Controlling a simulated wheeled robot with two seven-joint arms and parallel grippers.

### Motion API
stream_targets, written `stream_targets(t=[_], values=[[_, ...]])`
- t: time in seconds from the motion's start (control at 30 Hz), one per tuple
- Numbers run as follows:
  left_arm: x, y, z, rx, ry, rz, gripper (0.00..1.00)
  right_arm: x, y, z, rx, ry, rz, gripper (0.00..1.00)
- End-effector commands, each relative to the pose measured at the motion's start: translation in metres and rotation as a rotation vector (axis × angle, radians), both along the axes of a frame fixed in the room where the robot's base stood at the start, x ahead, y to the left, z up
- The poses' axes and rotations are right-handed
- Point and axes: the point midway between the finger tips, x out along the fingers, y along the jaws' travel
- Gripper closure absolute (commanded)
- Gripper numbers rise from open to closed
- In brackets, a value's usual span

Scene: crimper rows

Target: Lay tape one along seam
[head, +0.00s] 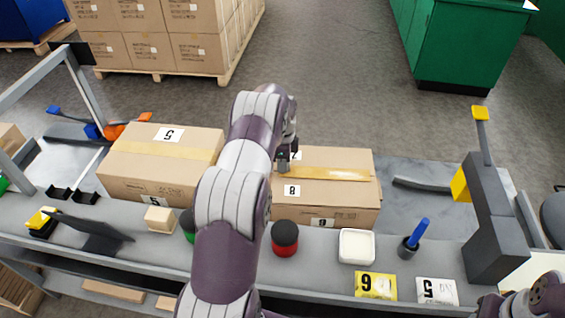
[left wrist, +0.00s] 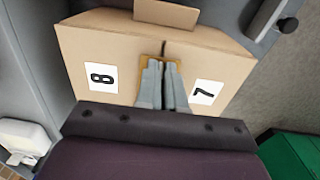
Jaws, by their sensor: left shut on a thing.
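My left gripper (head: 285,160) is at the left part of the top of a cardboard box (head: 335,205) marked 8, partly hidden by my arm. In the left wrist view its fingers (left wrist: 163,65) are shut on an orange-brown tape strip (left wrist: 145,64) at the box's seam, between the 8 and 7 labels. In the head view a shiny tape strip (head: 335,174) runs right across the box top along the middle. Whether its whole length touches the box is unclear. Only part of my right arm shows at the lower right corner, with no fingertips visible.
A second box (head: 155,180) marked 5, with tape across its top, stands left. Near the front edge are a red-black jar (head: 285,239), white dish (head: 357,246), blue-handled tool (head: 415,240) and number cards (head: 376,286). A grey post (head: 488,215) stands right.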

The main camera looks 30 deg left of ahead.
Motion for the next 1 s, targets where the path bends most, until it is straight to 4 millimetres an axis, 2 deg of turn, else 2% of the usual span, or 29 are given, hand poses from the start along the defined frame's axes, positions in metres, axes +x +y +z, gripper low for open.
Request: stream_targets(t=[0.33, 0.43, 0.47, 0.77, 0.87, 1.0], values=[[0.0, 0.0, 0.0, 0.0, -0.001, 0.0, 1.0, 0.0, 0.0, 0.0, 0.0, 0.0, 0.0, 0.62], [0.0, 0.0, 0.0, 0.0, -0.001, 0.0, 0.66, 0.0, 0.0, 0.0, 0.0, 0.0, 0.0, 0.62], [0.0, 0.0, 0.0, 0.0, -0.001, 0.0, 0.62, 0.0, 0.0, 0.0, 0.0, 0.0, 0.0, 0.62], [0.0, 0.0, 0.003, 0.001, -0.002, 0.0, 0.62, 0.0, 0.0, 0.0, 0.0, 0.0, 0.0, 0.62], [0.001, 0.0, 0.017, 0.001, -0.003, 0.0, 0.62, 0.0, 0.0, -0.001, 0.0, 0.0, 0.0, 0.62], [0.001, 0.001, 0.056, 0.002, -0.006, 0.0, 0.62, 0.0, 0.0, -0.003, 0.0, 0.0, 0.0, 0.62]])
